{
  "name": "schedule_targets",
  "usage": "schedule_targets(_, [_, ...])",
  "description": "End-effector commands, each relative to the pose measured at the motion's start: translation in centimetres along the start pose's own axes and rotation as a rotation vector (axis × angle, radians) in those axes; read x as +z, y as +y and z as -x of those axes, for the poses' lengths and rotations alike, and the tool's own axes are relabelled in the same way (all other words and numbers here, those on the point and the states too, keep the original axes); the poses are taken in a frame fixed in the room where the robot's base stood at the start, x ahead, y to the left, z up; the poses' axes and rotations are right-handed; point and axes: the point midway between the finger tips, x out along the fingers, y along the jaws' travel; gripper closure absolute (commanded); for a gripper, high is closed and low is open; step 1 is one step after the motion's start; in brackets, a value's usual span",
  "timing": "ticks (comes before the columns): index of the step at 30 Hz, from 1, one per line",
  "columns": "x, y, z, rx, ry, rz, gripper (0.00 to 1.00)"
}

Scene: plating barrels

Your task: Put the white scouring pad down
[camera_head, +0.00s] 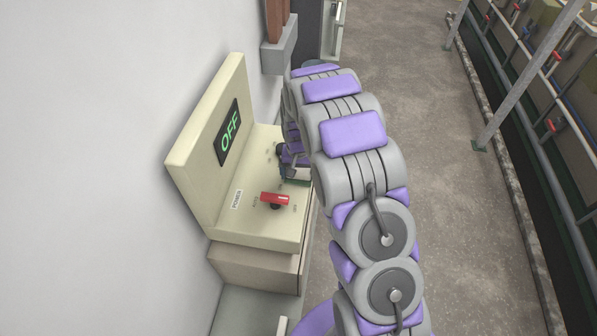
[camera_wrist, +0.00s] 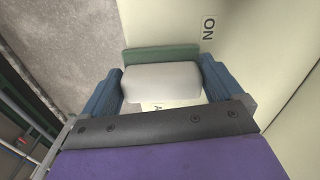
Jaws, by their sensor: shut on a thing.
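The white scouring pad (camera_wrist: 162,83) is a pale rounded block in the wrist view. It sits between the two blue fingers of my gripper (camera_wrist: 161,68), which is shut on it. A green strip (camera_wrist: 160,54) lies along the pad's far edge; I cannot tell whether it is part of the pad. In the head view my gripper (camera_head: 293,164) is low over the cream control console (camera_head: 243,222), partly hidden behind my arm. The white pad cannot be made out there. I cannot tell whether the pad touches the console.
The console has a red switch (camera_head: 275,199) near its front and an upright panel with a display (camera_head: 229,132) reading OFF. A white wall (camera_head: 85,170) stands at the left. Open grey floor (camera_head: 440,130) lies to the right, bordered by pipes and a metal post (camera_head: 520,80).

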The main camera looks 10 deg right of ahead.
Motion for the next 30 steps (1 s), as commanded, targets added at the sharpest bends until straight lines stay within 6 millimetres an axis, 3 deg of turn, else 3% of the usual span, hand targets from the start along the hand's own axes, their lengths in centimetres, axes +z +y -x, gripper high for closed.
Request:
schedule_targets(3, [-0.1, 0.2, -0.2, -0.002, -0.001, -0.001, 0.31])
schedule_targets(4, [-0.1, 0.2, -0.2, -0.002, -0.001, -0.001, 0.04])
schedule_targets(6, [-0.1, 0.2, -0.2, -0.001, -0.001, -0.001, 0.00])
schedule_targets(13, [0.0, -0.1, 0.0, 0.001, 0.001, 0.000, 0.00])
schedule_targets(17, [-0.1, -0.1, 1.1, 0.001, 0.003, 0.000, 0.00])
schedule_targets(30, [-0.1, 0.1, 9.5, -0.001, 0.003, -0.001, 0.00])
